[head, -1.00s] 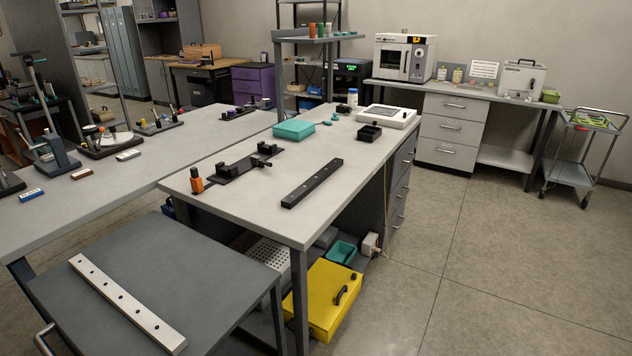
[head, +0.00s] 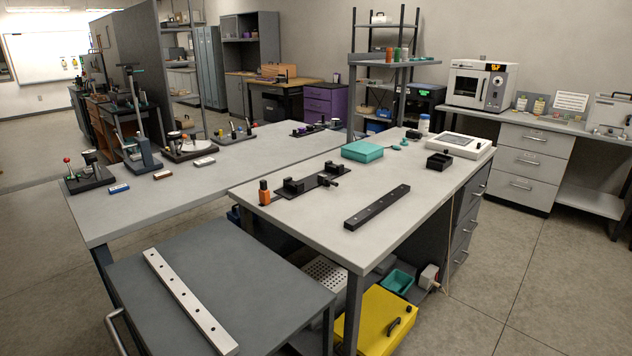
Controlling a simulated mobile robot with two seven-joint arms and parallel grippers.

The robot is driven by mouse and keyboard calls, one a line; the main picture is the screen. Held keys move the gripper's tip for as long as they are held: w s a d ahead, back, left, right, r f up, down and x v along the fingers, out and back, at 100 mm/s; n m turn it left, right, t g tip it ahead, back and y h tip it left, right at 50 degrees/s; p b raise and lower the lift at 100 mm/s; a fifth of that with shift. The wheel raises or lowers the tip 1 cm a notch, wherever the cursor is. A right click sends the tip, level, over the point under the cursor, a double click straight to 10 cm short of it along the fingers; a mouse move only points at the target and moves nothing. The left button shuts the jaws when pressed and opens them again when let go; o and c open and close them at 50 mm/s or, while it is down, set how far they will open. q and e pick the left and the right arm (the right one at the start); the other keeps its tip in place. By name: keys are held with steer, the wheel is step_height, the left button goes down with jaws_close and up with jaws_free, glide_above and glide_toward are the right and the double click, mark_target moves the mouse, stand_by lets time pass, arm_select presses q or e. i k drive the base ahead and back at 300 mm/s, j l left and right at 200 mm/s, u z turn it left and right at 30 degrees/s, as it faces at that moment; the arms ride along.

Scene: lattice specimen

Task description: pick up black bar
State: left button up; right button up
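The black bar (head: 377,207) lies flat on the light grey workbench (head: 318,226), near its front right part. It is long and straight with several small holes along its top. Nothing covers it and nothing touches it. Neither of my grippers shows in the head view.
A black fixture (head: 311,182) and an orange bottle (head: 264,192) stand left of the bar. A dark cart (head: 240,262) bearing a silver bar (head: 190,304) stands in front. Floor at right is clear.

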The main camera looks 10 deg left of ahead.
mark_target(354, 223)
steer(key=i+l+u, duration=0.1)
steer(key=i+l, duration=0.2)
steer(key=i+l+u, duration=0.15)
steer(key=l, duration=0.3)
steer(key=i+l+u, duration=0.1)
steer(key=i+l, duration=0.25)
steer(key=i+l+u, duration=0.1)
steer(key=i+l, duration=0.15)
steer(key=l, duration=0.3)
steer(key=i+l+u, duration=0.15)
steer(key=l, duration=0.3)
steer(key=i+l+u, duration=0.1)
steer(key=i+l, duration=0.15)
steer(key=l, duration=0.25)
steer(key=i+l+u, duration=0.1)
steer(key=l, duration=0.4)
steer(key=i+l+u, duration=0.15)
steer(key=l, duration=0.35)
steer(key=i, duration=0.1)
